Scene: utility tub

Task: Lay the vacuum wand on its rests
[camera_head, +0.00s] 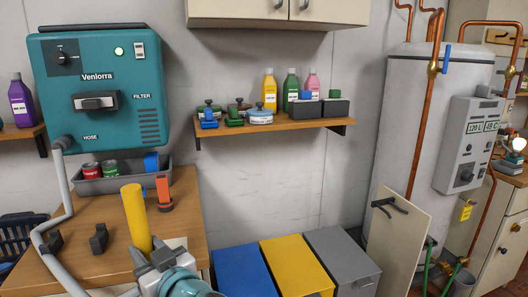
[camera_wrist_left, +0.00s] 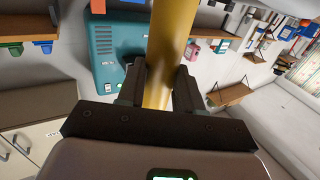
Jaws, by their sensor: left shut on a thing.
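The vacuum wand, a yellow tube (camera_head: 136,215), stands nearly upright over the right part of the wooden worktop. My left gripper (camera_head: 151,256) is shut on it near its lower visible end. In the left wrist view the wand (camera_wrist_left: 168,40) runs up between the two dark fingers of the gripper (camera_wrist_left: 160,88). Two dark blocks that look like the rests, one on the left (camera_head: 52,243) and one on the right (camera_head: 98,239), stand on the worktop left of the wand, with nothing on them. The wand's lower end is hidden by the gripper. My right gripper is not in view.
A teal vacuum unit (camera_head: 120,60) hangs above the worktop (camera_head: 75,270); its grey hose (camera_head: 62,185) runs down the left side. A grey tray (camera_head: 125,182) with cans and an orange object (camera_head: 163,193) are behind the wand. Blue, yellow and grey bins stand right.

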